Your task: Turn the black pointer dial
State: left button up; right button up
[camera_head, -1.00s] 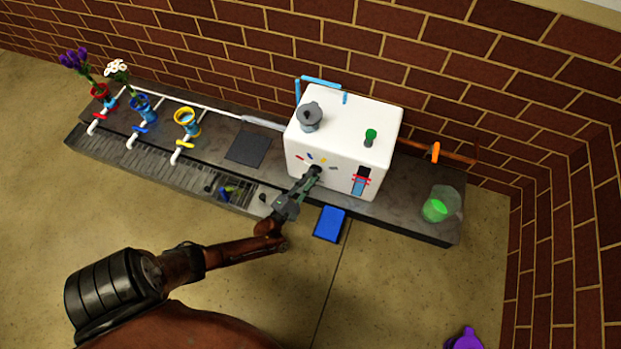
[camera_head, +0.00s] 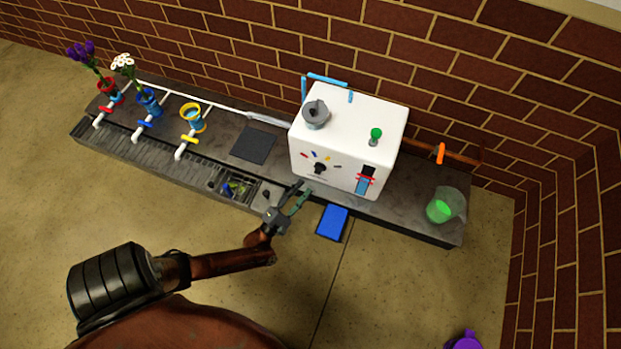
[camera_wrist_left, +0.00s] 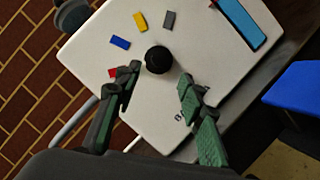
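The black pointer dial (camera_head: 320,168) is on the front face of the white box (camera_head: 346,112). An arc of red, blue, yellow and grey marks surrounds its upper side. In the left wrist view the dial (camera_wrist_left: 158,60) shows as a round black knob just beyond the fingertips; I cannot tell which mark its pointer faces. My left gripper (camera_head: 301,187) is in front of the box, below and left of the dial. Its fingers (camera_wrist_left: 159,76) are spread open and empty, apart from the dial. My right gripper is not in view.
A blue pad (camera_head: 332,222) lies at the bench's front edge. A grey pot (camera_head: 315,114) and a green knob (camera_head: 376,135) top the box. A jug with green contents (camera_head: 445,206) stands right. Taps with red, blue and yellow cups (camera_head: 193,117) are left, flowers in two.

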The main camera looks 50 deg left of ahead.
pick_arm(q)
jog(key=shift+v, duration=2.4)
